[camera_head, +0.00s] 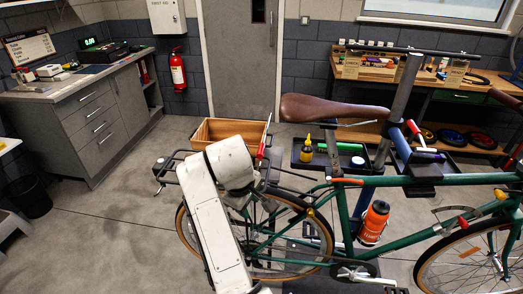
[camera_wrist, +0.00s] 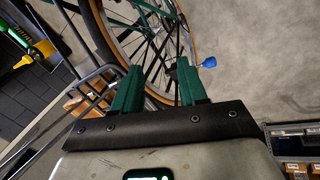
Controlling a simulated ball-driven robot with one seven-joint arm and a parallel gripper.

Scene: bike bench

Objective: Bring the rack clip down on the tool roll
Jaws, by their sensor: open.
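The bike's black rear rack (camera_head: 163,172) juts out left over the rear wheel in the head view; my white arm hides much of it. A thin red-tipped upright piece (camera_head: 262,143) stands just right of my arm; I cannot tell whether it is the rack clip. I cannot make out the tool roll. In the wrist view, rack bars (camera_wrist: 88,86) run at the left of my gripper (camera_wrist: 157,82). Its green fingers are apart and empty, with the spoked wheel beyond the gap. The fingers are hidden in the head view.
A wooden box (camera_head: 228,130) stands behind the rack. A black tray (camera_head: 305,155) with a yellow bottle (camera_head: 307,149) is under the brown saddle (camera_head: 335,108). The green bike frame (camera_head: 440,180) and its stand fill the right.

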